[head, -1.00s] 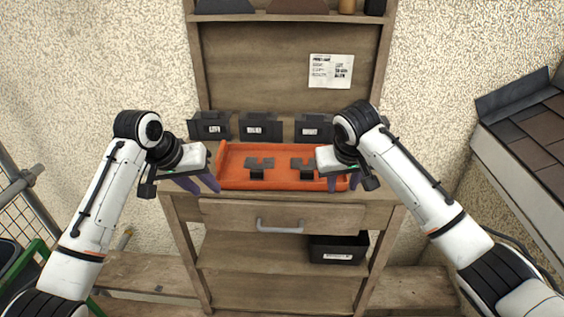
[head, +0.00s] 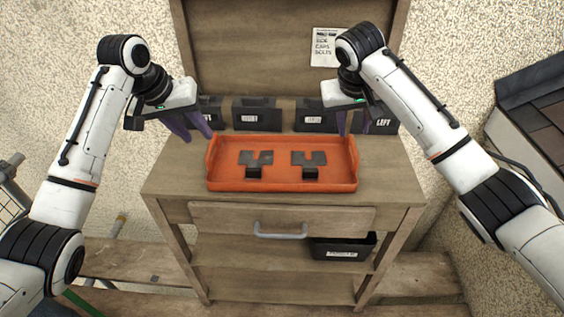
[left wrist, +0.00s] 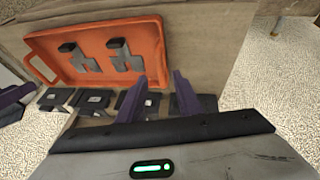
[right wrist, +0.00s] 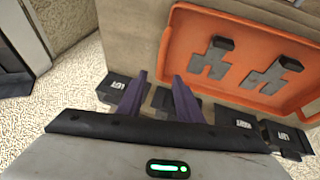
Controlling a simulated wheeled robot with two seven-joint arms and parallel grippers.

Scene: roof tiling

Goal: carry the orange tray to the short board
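The tray also shows in the left wrist view (left wrist: 100,77) and the right wrist view (right wrist: 185,50). My left gripper (head: 190,128) is open and empty, above and behind the tray's left end, apart from it. My right gripper (head: 354,124) is open and empty, above and behind its right end, also apart. I cannot tell which part is the short board.
Several dark labelled blocks (head: 257,114) line the back of the bench, one marked LEFT (head: 383,121). A drawer (head: 232,217) with a grey handle is below, and a black bin (head: 343,246) sits on a shelf. A dark-tiled roof piece (head: 535,100) stands at right. Bench top beside the tray is clear.

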